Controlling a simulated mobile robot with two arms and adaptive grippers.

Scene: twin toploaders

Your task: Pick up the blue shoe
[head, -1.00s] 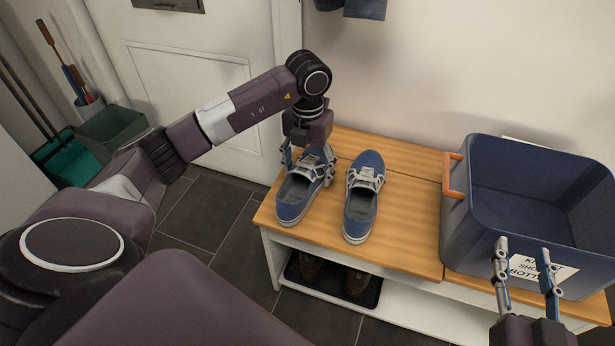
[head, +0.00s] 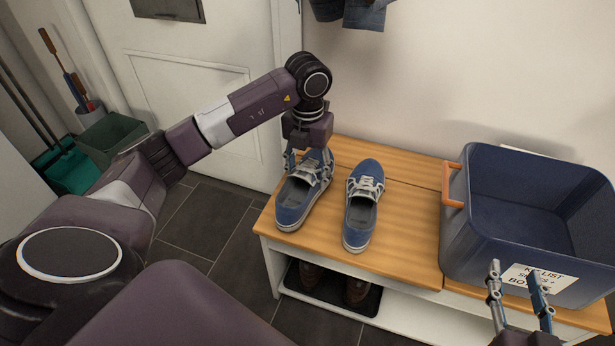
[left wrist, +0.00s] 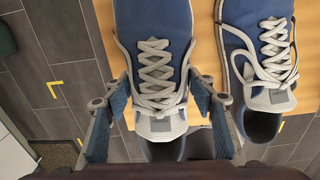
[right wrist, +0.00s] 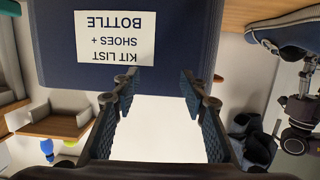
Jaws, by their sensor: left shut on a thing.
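Two blue shoes with white soles and grey laces stand side by side on the wooden bench top (head: 410,225). My left gripper (head: 308,163) comes down from above and is shut on the left blue shoe (head: 294,204), with a finger on each side of its laced middle. The left wrist view shows the fingers (left wrist: 160,98) flanking the laces of this shoe (left wrist: 153,22). The shoe appears to rest on the bench. The right blue shoe (head: 360,213) stands just beside it, untouched. My right gripper (head: 517,283) is open and empty in front of the blue bin.
A blue bin (head: 462,235) with an orange handle and a white label (head: 530,277) reading "KIT LIST SHOES + BOTTLE" stands at the bench's right. Dark footwear sits on a tray (head: 330,292) below. Wall and door stand behind; bench top between shoes and bin is clear.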

